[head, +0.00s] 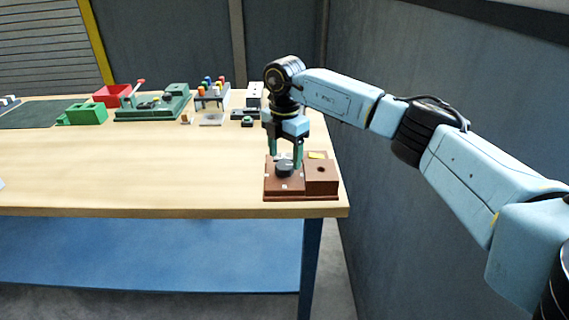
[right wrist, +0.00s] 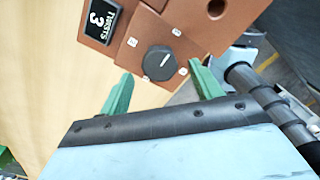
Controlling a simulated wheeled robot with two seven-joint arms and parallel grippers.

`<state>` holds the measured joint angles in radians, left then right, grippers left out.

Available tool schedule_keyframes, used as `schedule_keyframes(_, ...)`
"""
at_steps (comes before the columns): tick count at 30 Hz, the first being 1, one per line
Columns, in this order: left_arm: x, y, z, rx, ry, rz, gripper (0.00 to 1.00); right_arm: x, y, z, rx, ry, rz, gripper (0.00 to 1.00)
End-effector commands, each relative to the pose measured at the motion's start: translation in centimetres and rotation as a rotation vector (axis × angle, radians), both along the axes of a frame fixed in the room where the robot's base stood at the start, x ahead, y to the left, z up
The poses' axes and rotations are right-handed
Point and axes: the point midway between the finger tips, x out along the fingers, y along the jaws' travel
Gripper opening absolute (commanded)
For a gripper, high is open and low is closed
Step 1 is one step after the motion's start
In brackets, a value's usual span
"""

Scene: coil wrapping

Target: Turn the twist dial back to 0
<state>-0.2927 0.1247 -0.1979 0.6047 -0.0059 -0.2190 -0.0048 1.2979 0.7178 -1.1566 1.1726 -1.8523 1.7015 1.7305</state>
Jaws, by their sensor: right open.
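The twist dial (head: 285,168) is a dark round knob on a brown block (head: 285,187) near the table's right front corner. In the right wrist view the dial (right wrist: 159,63) has a pale line on its top, with small white labels around it. A black display (right wrist: 101,20) beside it reads "TWISTS 3". My right gripper (head: 285,160) is open above the block, its green fingers reaching down on either side of the dial. In the right wrist view the gripper (right wrist: 160,75) shows its fingertips apart. Whether they touch the dial is unclear. My left gripper is not in view.
The brown block has a raised part with a round hole (head: 320,170) right of the dial. A red bin (head: 112,95), green blocks (head: 87,114) and a green fixture (head: 153,105) stand at the back. The wooden tabletop (head: 150,165) left of the dial is clear.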

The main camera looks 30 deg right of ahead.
Motion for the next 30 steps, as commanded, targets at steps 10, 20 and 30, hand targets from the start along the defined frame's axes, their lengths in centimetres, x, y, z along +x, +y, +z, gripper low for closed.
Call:
schedule_keyframes(10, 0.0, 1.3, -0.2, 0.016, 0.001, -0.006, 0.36, 0.0, 0.1, -2.9, 0.001, -0.002, 0.002, 0.65)
schedule_keyframes(20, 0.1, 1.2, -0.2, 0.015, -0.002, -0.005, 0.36, 0.0, 0.1, -2.9, 0.001, -0.001, 0.002, 0.51)
schedule_keyframes(30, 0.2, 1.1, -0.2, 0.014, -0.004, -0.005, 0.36, 0.0, 0.1, -2.8, 0.001, -0.001, 0.004, 0.2)
